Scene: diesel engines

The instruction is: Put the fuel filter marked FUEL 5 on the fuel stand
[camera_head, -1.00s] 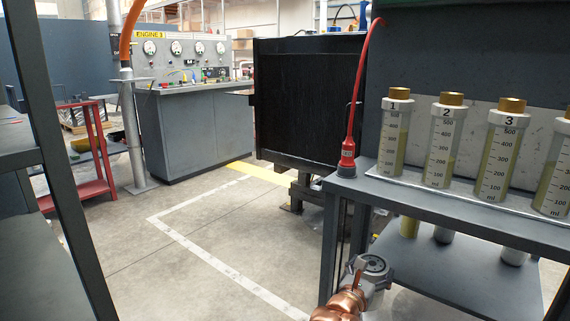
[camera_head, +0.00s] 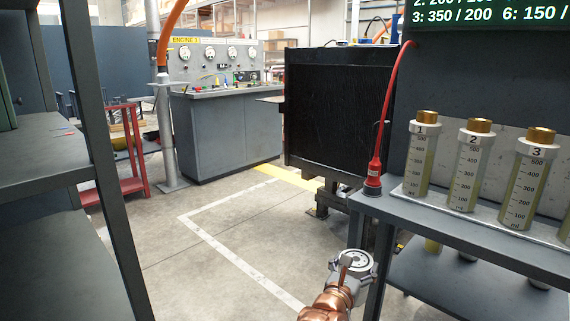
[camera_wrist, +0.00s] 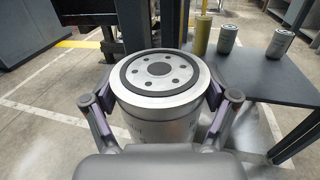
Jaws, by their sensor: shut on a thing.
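A silver-grey cylindrical filter (camera_wrist: 160,118) with a black seal ring and a ring of holes on its top stands between the fingers of my gripper (camera_wrist: 160,105) in the wrist view. The gripper is shut on it, with a finger on each side. Its marking is not readable. In the head view the held filter (camera_head: 350,262) shows at the lower middle, beside the copper-coloured end of my arm, left of the grey bench. The filter is held up above the floor. I cannot identify a fuel stand in these frames.
Graduated cylinders (camera_head: 468,165) stand on the grey bench (camera_head: 500,235) at right. Its lower shelf holds several canisters (camera_wrist: 228,38). A red-capped hose fitting (camera_head: 373,178) sits on the bench corner. A dark shelf rack (camera_head: 100,160) is at left. The marked floor between is open.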

